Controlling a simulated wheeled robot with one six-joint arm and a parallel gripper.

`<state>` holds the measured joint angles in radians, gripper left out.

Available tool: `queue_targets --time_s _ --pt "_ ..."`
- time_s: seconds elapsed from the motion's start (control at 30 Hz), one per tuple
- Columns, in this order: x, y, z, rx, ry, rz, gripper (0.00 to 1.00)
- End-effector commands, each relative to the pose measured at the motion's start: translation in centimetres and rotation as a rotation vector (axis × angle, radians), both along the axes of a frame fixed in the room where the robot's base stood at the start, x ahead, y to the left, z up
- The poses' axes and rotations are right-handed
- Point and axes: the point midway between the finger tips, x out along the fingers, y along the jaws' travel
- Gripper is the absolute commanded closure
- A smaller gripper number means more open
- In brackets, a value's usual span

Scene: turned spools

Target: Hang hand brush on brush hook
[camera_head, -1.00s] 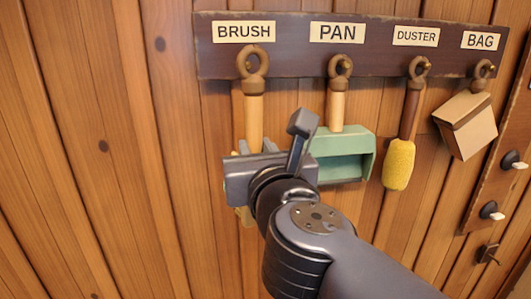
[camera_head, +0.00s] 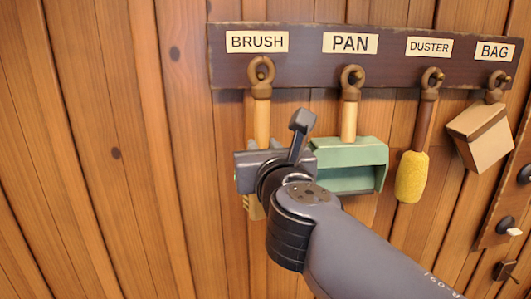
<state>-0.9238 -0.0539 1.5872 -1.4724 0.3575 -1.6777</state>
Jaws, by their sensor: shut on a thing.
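The hand brush (camera_head: 262,118) has a pale wooden handle with a brown ring at its top. It is upright below the BRUSH label (camera_head: 257,42) on the dark board. The ring overlaps the brush hook (camera_head: 261,74), whose tip shows inside the ring's opening; I cannot tell how far the ring sits on it. My gripper (camera_head: 268,146) is shut on the hand brush, around the lower handle. My gripper and wrist hide most of the brush's lower part; a little shows below.
A green dustpan (camera_head: 350,168) hangs just right of my gripper. A yellow duster (camera_head: 410,178) and a tan box-like bag (camera_head: 482,135) hang farther right on the dark board (camera_head: 305,72). A second board with knobs (camera_head: 512,230) is at the lower right. The plank wall at left is clear.

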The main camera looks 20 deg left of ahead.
Motion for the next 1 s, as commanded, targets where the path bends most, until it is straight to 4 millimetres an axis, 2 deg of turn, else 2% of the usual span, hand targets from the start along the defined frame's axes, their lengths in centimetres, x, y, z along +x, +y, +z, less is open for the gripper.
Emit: queue_targets --time_s 0.53,1.0 --pt "3.0 1.5 -0.1 0.002 -0.002 -0.001 1.0" --pt "3.9 2.1 -1.1 0.003 -0.001 0.0 1.0"
